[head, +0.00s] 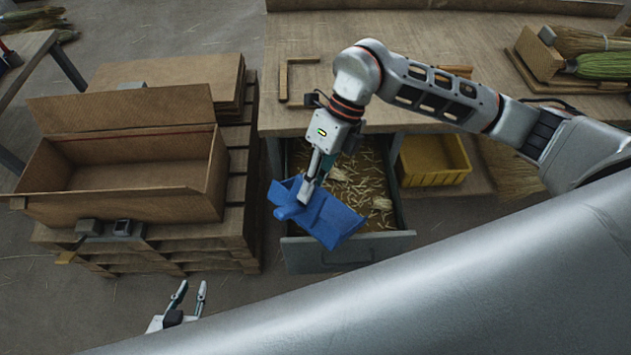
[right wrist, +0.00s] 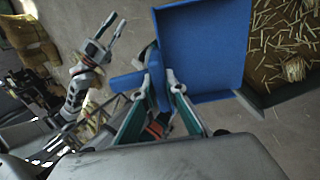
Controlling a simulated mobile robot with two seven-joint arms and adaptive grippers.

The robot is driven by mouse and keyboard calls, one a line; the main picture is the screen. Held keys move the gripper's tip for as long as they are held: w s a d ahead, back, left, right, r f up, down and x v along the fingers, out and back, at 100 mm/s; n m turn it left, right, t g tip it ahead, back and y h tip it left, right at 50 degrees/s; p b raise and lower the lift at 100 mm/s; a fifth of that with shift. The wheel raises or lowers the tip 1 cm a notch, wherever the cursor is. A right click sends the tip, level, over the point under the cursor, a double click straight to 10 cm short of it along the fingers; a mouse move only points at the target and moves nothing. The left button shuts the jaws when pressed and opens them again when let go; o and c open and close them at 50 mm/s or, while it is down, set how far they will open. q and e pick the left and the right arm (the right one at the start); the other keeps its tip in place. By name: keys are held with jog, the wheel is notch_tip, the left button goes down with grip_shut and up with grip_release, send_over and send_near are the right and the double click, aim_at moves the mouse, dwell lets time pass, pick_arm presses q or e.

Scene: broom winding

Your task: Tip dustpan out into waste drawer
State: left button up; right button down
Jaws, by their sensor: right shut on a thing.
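A blue dustpan (head: 333,219) is held by my right gripper (head: 305,195) over the front left part of the open waste drawer. My right gripper is shut on the dustpan's handle. In the right wrist view the dustpan (right wrist: 203,45) looks empty, with its plain blue inside showing. The waste drawer (head: 345,250) is pulled out under the workbench and holds scattered straw bits and pale clumps; its straw also shows in the right wrist view (right wrist: 285,40). My left gripper (head: 187,297) is open and empty at the lower left, apart from everything; it also shows in the right wrist view (right wrist: 109,32).
An open cardboard box (head: 130,175) stands on a pallet stack (head: 180,262) left of the drawer. A yellow bin (head: 434,160) is right of the drawer. The workbench (head: 310,30) above carries brooms (head: 590,42) at the right.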

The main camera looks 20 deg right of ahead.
aim_at(293, 206)
jog(key=shift+s+a+r+t+h, duration=0.3)
jog(key=shift+s+a+h, duration=0.1)
jog(key=shift+a, duration=0.15)
jog(key=shift+s+a+r+t+h, duration=0.15)
jog(key=shift+s+a+r+h, duration=0.2)
jog(key=shift+a, duration=0.25)
jog(key=shift+s+a+r+t+h, duration=0.25)
jog(key=shift+a+h, duration=0.2)
jog(key=shift+a, duration=0.1)
jog(key=h, duration=0.1)
jog(key=a+t+h, duration=0.1)
jog(key=shift+s+a+t+h+b, duration=0.1)
jog(key=shift+s+t+h+b, duration=0.2)
jog(key=shift+b, duration=0.1)
jog(key=shift+h, duration=0.3)
